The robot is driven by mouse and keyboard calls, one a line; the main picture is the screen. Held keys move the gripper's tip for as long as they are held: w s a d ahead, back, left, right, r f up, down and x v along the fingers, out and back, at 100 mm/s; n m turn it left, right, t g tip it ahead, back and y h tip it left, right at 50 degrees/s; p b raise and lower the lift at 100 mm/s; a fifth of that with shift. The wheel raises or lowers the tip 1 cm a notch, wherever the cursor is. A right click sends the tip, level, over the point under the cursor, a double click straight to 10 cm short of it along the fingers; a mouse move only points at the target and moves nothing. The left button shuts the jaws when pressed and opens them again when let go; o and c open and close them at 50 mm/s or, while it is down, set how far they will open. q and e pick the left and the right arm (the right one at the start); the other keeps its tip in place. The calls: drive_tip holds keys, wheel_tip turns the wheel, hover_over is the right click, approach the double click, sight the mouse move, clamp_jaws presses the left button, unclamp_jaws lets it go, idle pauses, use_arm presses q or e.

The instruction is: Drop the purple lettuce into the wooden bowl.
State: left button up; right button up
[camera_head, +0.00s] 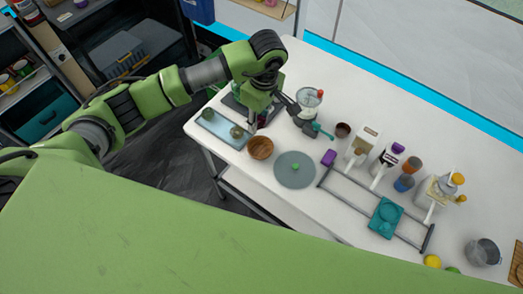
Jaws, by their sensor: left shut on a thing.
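My left arm reaches in from the left over the white table, and its left gripper (263,110) points down at the table's far left part. It is shut on a small dark purple-red thing, which seems to be the purple lettuce (262,119); the gripper hides much of it. The wooden bowl (260,148) is brown and round and stands on the table just below the gripper in the picture. The lettuce appears above and apart from the bowl in the picture; its exact height is hard to tell. My right gripper is out of view.
A pale blue tray (218,130) with round greenish things lies left of the bowl. A grey round plate (294,179) with a green thing is to its right. A glass blender-like jar (308,98) stands behind. Dispensers, cups and a metal rack (350,201) fill the right.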

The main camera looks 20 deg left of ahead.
use_arm(q)
drive_tip(key=shift+f+b, duration=0.7)
drive_tip(key=shift+f, duration=1.25)
drive_tip(key=o, duration=0.9)
drive_tip(key=shift+r, duration=0.15)
drive_tip(key=r, duration=0.7)
drive_tip(key=d+r, duration=0.1)
drive_tip(key=r, duration=0.3)
drive_tip(key=shift+s+r, duration=0.2)
drive_tip(key=shift+r, duration=0.15)
drive_tip(key=shift+d, duration=0.1)
